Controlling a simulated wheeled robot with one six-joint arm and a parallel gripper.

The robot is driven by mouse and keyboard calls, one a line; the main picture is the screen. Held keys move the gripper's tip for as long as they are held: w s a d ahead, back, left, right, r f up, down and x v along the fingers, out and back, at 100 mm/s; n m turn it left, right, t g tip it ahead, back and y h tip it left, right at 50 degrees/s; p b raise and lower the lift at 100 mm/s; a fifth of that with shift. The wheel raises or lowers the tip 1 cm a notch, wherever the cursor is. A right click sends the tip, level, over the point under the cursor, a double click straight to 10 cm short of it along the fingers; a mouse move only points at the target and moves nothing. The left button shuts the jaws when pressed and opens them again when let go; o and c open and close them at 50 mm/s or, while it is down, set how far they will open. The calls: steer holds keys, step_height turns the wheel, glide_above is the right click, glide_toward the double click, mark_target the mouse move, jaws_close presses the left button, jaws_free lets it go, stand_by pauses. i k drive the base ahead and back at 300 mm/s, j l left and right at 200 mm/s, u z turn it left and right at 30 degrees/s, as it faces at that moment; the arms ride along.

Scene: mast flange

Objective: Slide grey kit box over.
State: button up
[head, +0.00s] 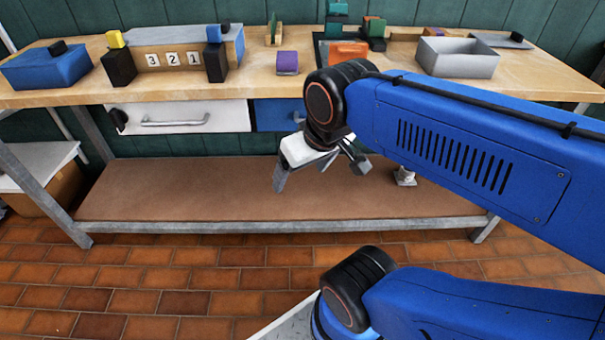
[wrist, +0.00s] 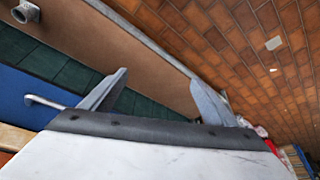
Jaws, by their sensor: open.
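The grey kit box (head: 458,57) is an open-topped grey tray-like box at the right of the wooden workbench (head: 190,93) in the head view. It sits upright on the bench top, and its inside looks empty. My gripper (head: 320,174) is open and empty, in front of the bench and below the top's front edge, well to the left of and lower than the box. The wrist view shows the two grey fingers of my gripper (wrist: 158,82) spread apart with nothing between them. The box does not show in the wrist view.
A blue bin (head: 46,68) and a 3-2-1 number block (head: 172,59) stand at the left. A purple block (head: 287,63) and an orange block (head: 348,52) are mid-bench. A dark flat tray (head: 500,41) lies behind the grey box. The lower shelf (head: 200,190) is mostly clear.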

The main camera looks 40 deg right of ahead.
mark_target(441, 58)
steer(key=z, duration=0.4)
steer(key=l+z, duration=0.1)
steer(key=z, duration=0.75)
steer(key=l+z, duration=0.1)
steer(key=z, duration=0.3)
steer(key=k, duration=0.45)
steer(key=i, duration=0.5)
